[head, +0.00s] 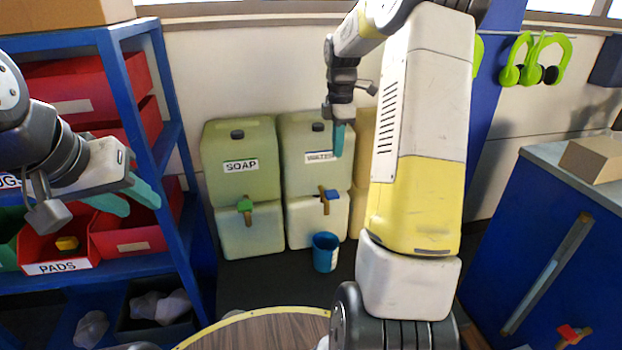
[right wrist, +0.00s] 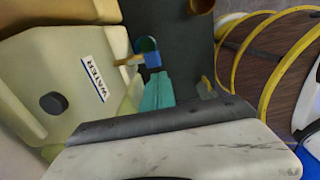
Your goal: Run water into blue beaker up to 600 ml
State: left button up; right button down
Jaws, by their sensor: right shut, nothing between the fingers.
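The blue beaker (head: 325,254) stands upright on the dark floor, just in front of and below the WATER vessel (head: 304,150). That vessel's wooden tap with a blue handle (head: 331,195) is above the beaker. In the right wrist view the blue handle (right wrist: 153,60) partly covers the beaker's rim (right wrist: 146,43). I cannot make out a water level or a stream. My right gripper (head: 338,140) is shut and empty in front of the WATER label, above the tap; its fingers (right wrist: 158,92) point toward the handle. My left gripper (head: 126,197) is open and empty by the shelf.
The SOAP vessel (head: 240,160), with a green-handled tap (head: 245,206), stands left of the WATER vessel. A blue shelf (head: 135,95) with red bins is at the left. A round wooden table (head: 260,332) is in front, and a blue cabinet (head: 540,230) is at the right.

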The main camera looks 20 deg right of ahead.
aim_at(335, 197)
jog(key=shift+f, duration=0.1)
notch_tip(335, 197, down, 14)
jog(key=shift+r, duration=0.1)
dwell(0.6)
jog(key=f+t, duration=0.1)
jog(key=s+f, duration=0.1)
jog(key=f, duration=0.1)
jog(key=s+f+t, duration=0.1)
jog(key=f, duration=0.1)
jog(key=shift+s+a+f+t, duration=0.1)
jog(key=shift+s+t, duration=0.1)
jog(key=shift+t, duration=0.1)
jog(key=shift+f, duration=0.1)
dwell(5.7)
